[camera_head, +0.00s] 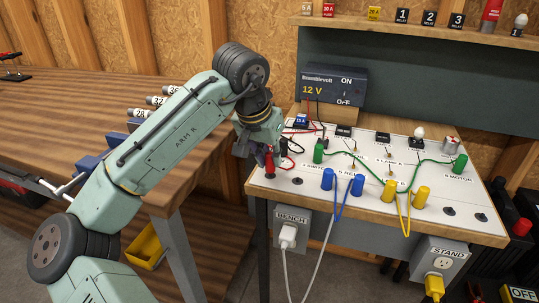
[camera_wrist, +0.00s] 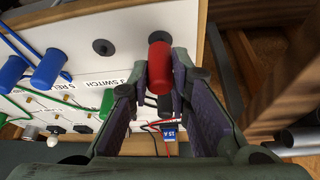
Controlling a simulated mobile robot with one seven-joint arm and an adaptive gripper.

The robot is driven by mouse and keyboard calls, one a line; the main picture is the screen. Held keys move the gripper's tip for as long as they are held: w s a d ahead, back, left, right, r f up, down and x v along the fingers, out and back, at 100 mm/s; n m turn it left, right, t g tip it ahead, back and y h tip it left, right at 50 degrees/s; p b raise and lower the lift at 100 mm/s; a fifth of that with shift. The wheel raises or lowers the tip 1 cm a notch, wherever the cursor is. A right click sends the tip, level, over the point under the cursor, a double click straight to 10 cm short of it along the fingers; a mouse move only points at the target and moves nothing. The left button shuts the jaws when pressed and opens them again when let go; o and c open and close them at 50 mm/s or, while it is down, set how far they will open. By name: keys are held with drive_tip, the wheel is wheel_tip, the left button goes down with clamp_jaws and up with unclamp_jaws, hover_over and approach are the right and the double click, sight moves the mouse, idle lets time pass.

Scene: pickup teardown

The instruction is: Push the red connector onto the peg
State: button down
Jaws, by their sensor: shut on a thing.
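The red connector (camera_head: 269,163) is held in my gripper (camera_head: 272,152) at the left corner of the white-topped board. In the wrist view the red connector (camera_wrist: 159,62) sits between the two fingertips of my gripper (camera_wrist: 157,88), touching both, beside the "3 SWITCH" label. A bare black peg (camera_wrist: 103,47) stands on the board nearby; a similar one (camera_head: 297,181) shows in the head view.
The board (camera_head: 365,212) carries green connectors (camera_head: 319,150), blue connectors (camera_head: 328,180) and yellow connectors (camera_head: 421,195) with wires. A black 12 V supply (camera_head: 335,88) stands behind it. Red and black leads run close to my gripper. A wooden bench (camera_head: 70,110) is at left.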

drive_tip(key=shift+f+b, duration=0.35)
drive_tip(key=shift+f, duration=0.35)
drive_tip(key=c, duration=1.4)
unclamp_jaws()
drive_tip(key=shift+r, duration=0.1)
